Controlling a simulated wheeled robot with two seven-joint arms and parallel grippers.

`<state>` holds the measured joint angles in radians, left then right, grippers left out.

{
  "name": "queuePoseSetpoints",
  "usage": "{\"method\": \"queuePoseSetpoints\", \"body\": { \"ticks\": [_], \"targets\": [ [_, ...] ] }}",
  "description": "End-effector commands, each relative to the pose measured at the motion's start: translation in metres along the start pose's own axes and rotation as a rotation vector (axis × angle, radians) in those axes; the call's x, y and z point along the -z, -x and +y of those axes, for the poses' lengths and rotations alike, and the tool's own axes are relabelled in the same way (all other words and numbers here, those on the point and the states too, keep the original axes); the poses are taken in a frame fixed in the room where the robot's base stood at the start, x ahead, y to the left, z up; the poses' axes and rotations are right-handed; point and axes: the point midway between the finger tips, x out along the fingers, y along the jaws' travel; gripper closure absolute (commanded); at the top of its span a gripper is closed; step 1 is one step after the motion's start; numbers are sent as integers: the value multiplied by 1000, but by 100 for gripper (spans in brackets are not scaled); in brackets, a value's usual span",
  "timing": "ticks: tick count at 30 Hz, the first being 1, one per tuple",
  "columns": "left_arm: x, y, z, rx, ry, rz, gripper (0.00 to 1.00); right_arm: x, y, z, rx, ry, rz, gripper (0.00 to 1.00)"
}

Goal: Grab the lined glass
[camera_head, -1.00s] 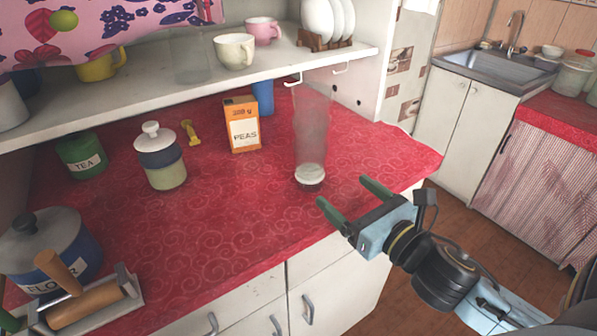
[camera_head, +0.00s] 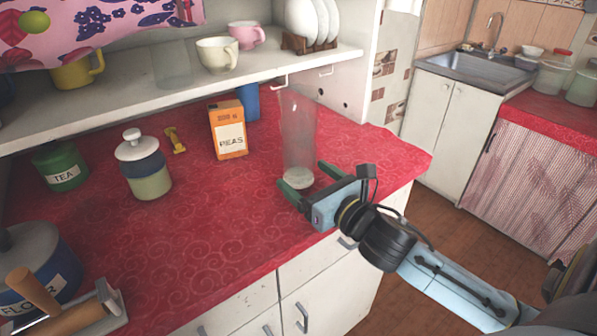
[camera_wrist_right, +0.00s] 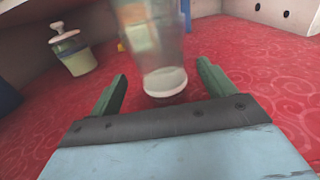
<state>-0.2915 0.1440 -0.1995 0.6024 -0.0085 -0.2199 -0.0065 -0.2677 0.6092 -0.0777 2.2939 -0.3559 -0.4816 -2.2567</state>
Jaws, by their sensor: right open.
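The lined glass is a tall, clear glass (camera_head: 298,130) with a whitish base, standing upright on the red counter (camera_head: 225,225). It also shows in the right wrist view (camera_wrist_right: 160,50), its base just beyond the space between the fingertips. My right gripper (camera_head: 304,177) is open, with its green fingers at the height of the glass's lower part. In the wrist view, one finger is on each side of the base (camera_wrist_right: 160,84). I cannot tell whether either finger touches the glass. My left gripper is not in view.
A lidded jar (camera_head: 147,170) and a yellow object (camera_head: 175,140) are farther left. A white shelf (camera_head: 180,100) overhangs the back.

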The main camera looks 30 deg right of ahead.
Motion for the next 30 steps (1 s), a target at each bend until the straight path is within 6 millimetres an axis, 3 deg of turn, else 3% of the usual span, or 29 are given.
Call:
{"method": "queuePoseSetpoints", "body": {
  "ticks": [5, 15, 25, 30],
  "targets": [
    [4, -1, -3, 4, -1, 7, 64, 0, -9, 0, 0, 0, -2, 18],
    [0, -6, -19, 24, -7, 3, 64, 2, -49, -2, 0, -1, -2, 18],
    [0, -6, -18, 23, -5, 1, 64, 3, -54, -2, -1, 0, 1, 18],
    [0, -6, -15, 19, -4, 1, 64, 3, -54, -2, -1, 0, 0, 40]
  ]
}}
